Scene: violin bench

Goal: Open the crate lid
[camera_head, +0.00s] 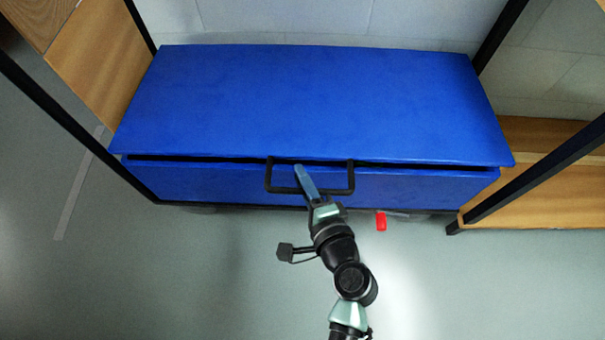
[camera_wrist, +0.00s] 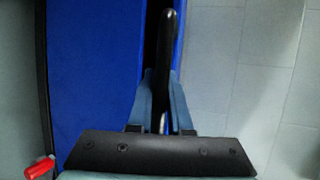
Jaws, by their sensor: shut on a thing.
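The blue crate (camera_head: 420,188) stands between black posts, with its long front towards me. Its blue lid (camera_head: 320,100) lies over the top, with a narrow dark gap between the lid's front edge and the crate front. A black bar handle (camera_head: 351,178) hangs at the middle of the lid's front edge. My gripper (camera_head: 301,172) reaches up to the handle from below. In the wrist view the two fingers (camera_wrist: 163,95) are shut on the handle (camera_wrist: 169,45), one on each side of it. The fingers hide part of the handle.
A small red object (camera_head: 381,221) lies on the floor right of my arm, in front of the crate. Wooden furniture stands at the left (camera_head: 95,65) and right (camera_head: 545,195). Black posts (camera_head: 75,120) flank the crate. The floor in front is mostly clear.

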